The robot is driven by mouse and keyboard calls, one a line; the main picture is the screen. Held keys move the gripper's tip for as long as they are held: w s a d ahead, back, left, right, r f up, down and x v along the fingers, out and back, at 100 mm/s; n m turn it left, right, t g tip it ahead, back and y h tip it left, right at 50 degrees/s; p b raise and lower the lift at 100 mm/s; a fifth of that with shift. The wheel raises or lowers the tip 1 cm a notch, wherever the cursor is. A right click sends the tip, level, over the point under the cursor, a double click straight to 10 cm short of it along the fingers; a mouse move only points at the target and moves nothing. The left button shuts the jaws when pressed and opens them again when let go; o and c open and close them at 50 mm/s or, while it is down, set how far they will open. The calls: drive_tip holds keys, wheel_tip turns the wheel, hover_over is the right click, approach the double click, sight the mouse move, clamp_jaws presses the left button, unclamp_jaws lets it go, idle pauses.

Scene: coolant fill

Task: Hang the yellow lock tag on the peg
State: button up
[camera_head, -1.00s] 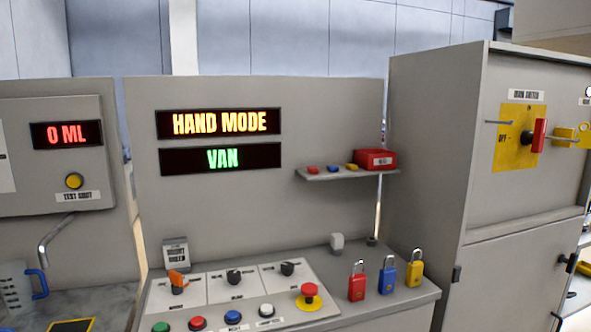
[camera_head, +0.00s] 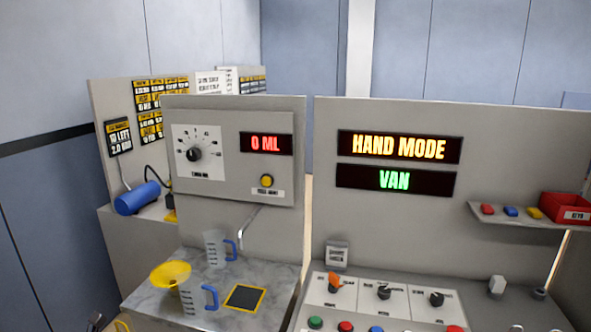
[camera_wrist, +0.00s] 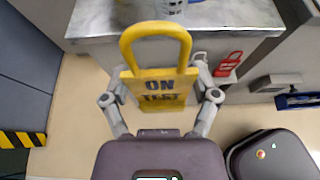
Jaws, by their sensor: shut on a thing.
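The yellow lock tag (camera_wrist: 157,92), marked "ON TEST", is in my gripper (camera_wrist: 160,76) in the wrist view. The two fingers are shut on its sides, and its rounded loop points away from the palm. The tag is in the air, over the floor and before a marble-topped bench. At the bottom left of the head view a small yellow curve (camera_head: 122,325) shows, perhaps the tag's loop; the rest is cut off. I cannot make out a peg for certain in either current view.
A red tag (camera_wrist: 229,64) hangs by the bench front in the wrist view. The marble bench (camera_head: 150,300) carries a yellow funnel (camera_head: 170,273) and clear jugs with blue handles (camera_head: 210,297). The control desk (camera_head: 480,268) stands to the right.

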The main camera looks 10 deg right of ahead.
drive_tip(key=shift+r+p, duration=1.05)
drive_tip(key=shift+r, duration=0.5)
drive_tip(key=shift+s, duration=0.1)
